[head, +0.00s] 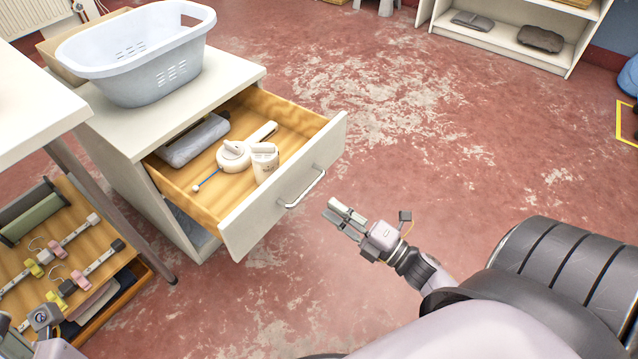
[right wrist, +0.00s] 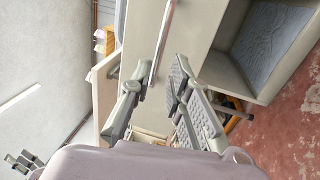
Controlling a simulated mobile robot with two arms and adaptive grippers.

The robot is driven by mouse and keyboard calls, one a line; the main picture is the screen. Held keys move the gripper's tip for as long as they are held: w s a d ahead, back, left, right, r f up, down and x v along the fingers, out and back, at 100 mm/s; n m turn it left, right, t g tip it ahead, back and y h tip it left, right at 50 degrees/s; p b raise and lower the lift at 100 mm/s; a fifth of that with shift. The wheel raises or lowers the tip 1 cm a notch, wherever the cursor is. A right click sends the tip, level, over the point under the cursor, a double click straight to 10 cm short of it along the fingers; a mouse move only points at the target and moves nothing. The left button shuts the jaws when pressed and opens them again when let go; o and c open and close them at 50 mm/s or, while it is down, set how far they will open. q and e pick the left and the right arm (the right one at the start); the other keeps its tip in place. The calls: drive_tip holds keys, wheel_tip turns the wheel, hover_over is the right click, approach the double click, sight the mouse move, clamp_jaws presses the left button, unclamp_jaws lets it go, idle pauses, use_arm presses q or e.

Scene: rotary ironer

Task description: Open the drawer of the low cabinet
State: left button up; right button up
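The low cabinet (head: 150,160) is white and stands at the left in the head view. Its drawer (head: 285,190) is pulled well out, showing a wooden inside. The drawer's metal bar handle (head: 304,190) is on its front. My right gripper (head: 345,218) is just right of the handle and apart from it, with nothing in it. In the right wrist view its fingers (right wrist: 158,80) are spread, with the handle bar (right wrist: 163,40) ahead of the gap. A part of my left arm (head: 45,317) shows at the bottom left; its fingers cannot be made out.
A pale blue laundry basket (head: 135,55) stands on the cabinet. The drawer holds a grey rolled cloth (head: 195,140) and white items (head: 235,155). A wooden tray of hangers (head: 75,265) sits low at the left, under a white table (head: 35,105). The red floor right of the drawer is clear.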

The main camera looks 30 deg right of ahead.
drive_tip(key=shift+v, duration=1.8)
